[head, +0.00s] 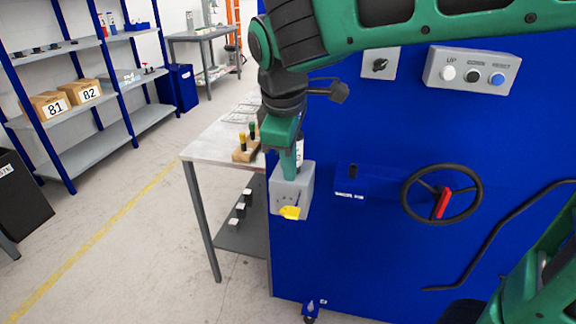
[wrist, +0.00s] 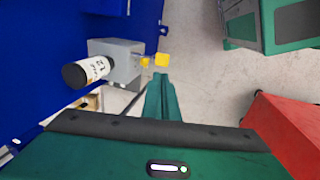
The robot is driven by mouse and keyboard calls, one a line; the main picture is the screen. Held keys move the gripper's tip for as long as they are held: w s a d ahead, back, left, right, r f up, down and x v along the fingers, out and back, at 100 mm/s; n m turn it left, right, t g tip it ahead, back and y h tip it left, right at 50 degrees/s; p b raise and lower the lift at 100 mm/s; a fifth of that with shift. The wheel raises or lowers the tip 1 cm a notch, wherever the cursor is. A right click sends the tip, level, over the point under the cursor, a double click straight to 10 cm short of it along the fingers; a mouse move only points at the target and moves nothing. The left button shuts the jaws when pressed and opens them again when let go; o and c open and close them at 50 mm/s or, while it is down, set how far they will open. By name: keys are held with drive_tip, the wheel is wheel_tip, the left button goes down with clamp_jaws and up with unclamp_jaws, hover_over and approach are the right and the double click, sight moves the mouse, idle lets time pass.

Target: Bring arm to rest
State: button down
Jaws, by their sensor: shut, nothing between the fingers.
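My gripper (head: 289,165) hangs downward at the left edge of the blue machine (head: 385,270), in front of a grey box (head: 287,200) with a yellow handle (head: 290,212). Its green fingers (wrist: 162,98) are together and empty in the wrist view. There the grey box (wrist: 118,65) and the yellow handle (wrist: 161,59) lie beyond the fingertips, apart from them. My arm stretches across the top of the head view, bent down at the wrist. I cannot tell the exact gap between fingers and box.
A white bottle with a black end (wrist: 88,71) is beside the grey box. The machine carries a handwheel (head: 441,194) and a button panel (head: 472,70). A table (head: 210,150) stands behind left, and shelves (head: 90,100) farther left. Open floor lies at left.

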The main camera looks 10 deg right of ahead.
drive_tip(key=shift+d, duration=0.1)
drive_tip(key=s+d+f+m+g, duration=0.15)
drive_tip(key=d+m, duration=0.25)
drive_tip(key=d, duration=0.5)
drive_tip(key=s+d+f+m, duration=0.2)
drive_tip(key=s+d+m, duration=0.15)
drive_tip(key=d, duration=0.55)
drive_tip(key=s+d+f+m, duration=0.3)
drive_tip(key=s+d+m, duration=0.2)
drive_tip(key=s, duration=0.2)
drive_tip(key=s+d+f+m+y, duration=0.1)
drive_tip(key=s+d+f+m, duration=0.2)
drive_tip(key=s+d+m, duration=0.3)
drive_tip(key=shift+s+g, duration=0.45)
drive_tip(key=shift+s, duration=0.65)
drive_tip(key=shift+f+m, duration=0.1)
drive_tip(key=shift+m, duration=0.15)
drive_tip(key=shift+w+f, duration=0.25)
drive_tip(key=shift+w, duration=0.4)
